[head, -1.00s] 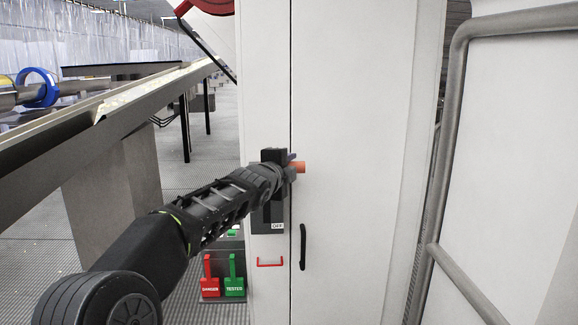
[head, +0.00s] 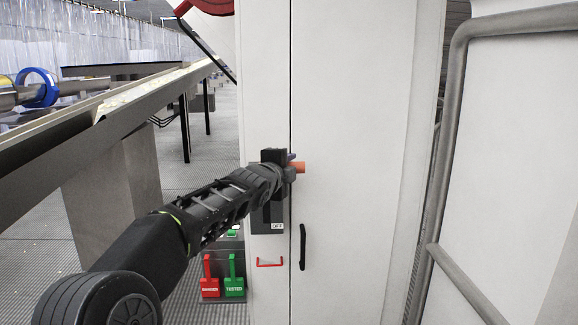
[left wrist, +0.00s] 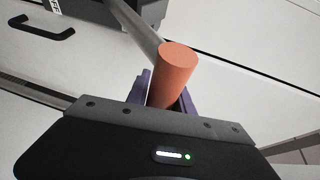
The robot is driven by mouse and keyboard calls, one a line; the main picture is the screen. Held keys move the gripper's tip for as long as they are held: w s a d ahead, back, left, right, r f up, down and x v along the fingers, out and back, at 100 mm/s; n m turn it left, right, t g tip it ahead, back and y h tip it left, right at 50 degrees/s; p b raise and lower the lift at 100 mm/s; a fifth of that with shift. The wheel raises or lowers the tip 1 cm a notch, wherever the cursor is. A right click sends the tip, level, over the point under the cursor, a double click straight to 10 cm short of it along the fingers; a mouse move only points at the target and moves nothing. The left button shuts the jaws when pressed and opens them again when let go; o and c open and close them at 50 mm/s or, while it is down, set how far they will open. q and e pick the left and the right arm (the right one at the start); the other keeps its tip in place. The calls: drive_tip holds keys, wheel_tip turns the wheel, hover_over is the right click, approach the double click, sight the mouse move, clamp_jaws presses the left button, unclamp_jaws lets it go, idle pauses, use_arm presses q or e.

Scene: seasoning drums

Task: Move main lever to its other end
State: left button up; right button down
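The main lever shows its orange handle (head: 300,167) near the top of a black switch box (head: 258,224) on a white cabinet. An OFF label (head: 277,226) sits at the box's lower end. My left gripper (head: 291,162) is at the handle, and its wrist covers much of the box. In the left wrist view the orange handle (left wrist: 174,72) stands between the purple fingers of my left gripper (left wrist: 164,100), which sit close on both sides and look shut on it. The grey lever arm (left wrist: 138,27) runs up from behind the handle. My right gripper is not in view.
A black door handle (head: 303,247) and a red handle (head: 269,263) are below the box. Red and green padlock-shaped tags (head: 222,285) stand lower left. A conveyor (head: 110,110) runs along the left, and a grey pipe rail (head: 455,120) rises at the right.

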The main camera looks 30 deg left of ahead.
use_arm(q)
drive_tip(key=o, duration=0.4)
drive_tip(key=shift+w+a+f, duration=0.15)
drive_tip(key=shift+f, duration=0.25)
drive_tip(key=shift+o, duration=0.2)
drive_tip(key=shift+r, duration=0.15)
drive_tip(key=b+v, duration=0.4)
drive_tip(key=v, duration=0.4)
drive_tip(key=shift+b, duration=0.4)
drive_tip(key=shift+w, duration=0.1)
